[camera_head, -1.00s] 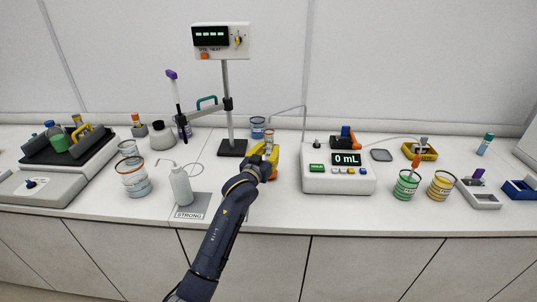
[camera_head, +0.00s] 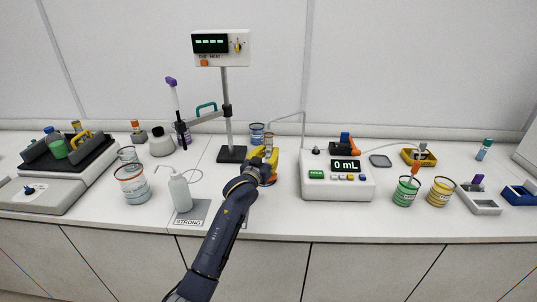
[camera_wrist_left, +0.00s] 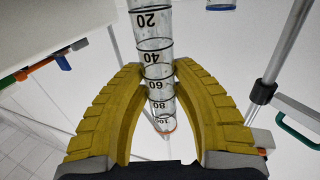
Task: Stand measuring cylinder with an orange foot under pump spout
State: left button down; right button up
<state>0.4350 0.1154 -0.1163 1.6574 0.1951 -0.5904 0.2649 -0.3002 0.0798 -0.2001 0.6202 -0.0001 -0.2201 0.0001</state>
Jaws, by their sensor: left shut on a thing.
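My left gripper (camera_head: 264,164) has yellow fingers and is shut on the clear measuring cylinder (camera_head: 269,139). In the left wrist view the cylinder (camera_wrist_left: 155,62), with black graduation marks, runs between the two fingers (camera_wrist_left: 160,92). In the head view it looks upright, and its orange foot (camera_head: 267,185) shows partly below the gripper. I cannot tell whether the foot touches the counter. The pump (camera_head: 338,180) is a white box reading 0 mL, right of the gripper. Its thin spout (camera_head: 288,115) arches left, with its tip just above the cylinder's top in the picture. My right gripper is not in view.
A stand post (camera_head: 227,110) with a dark base (camera_head: 232,154) is left of the gripper. A blue-rimmed beaker (camera_head: 257,133) stands just behind. A wash bottle (camera_head: 180,190) and beakers are farther left. Green (camera_head: 405,191) and yellow (camera_head: 440,192) beakers stand right of the pump.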

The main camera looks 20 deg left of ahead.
pick_arm(q)
jog(key=shift+f, duration=0.6)
dwell(0.3)
jog(key=c, duration=1)
grip_release()
jog(key=shift+c, duration=0.2)
jog(key=s+a, duration=0.1)
jog(key=s, duration=1.1)
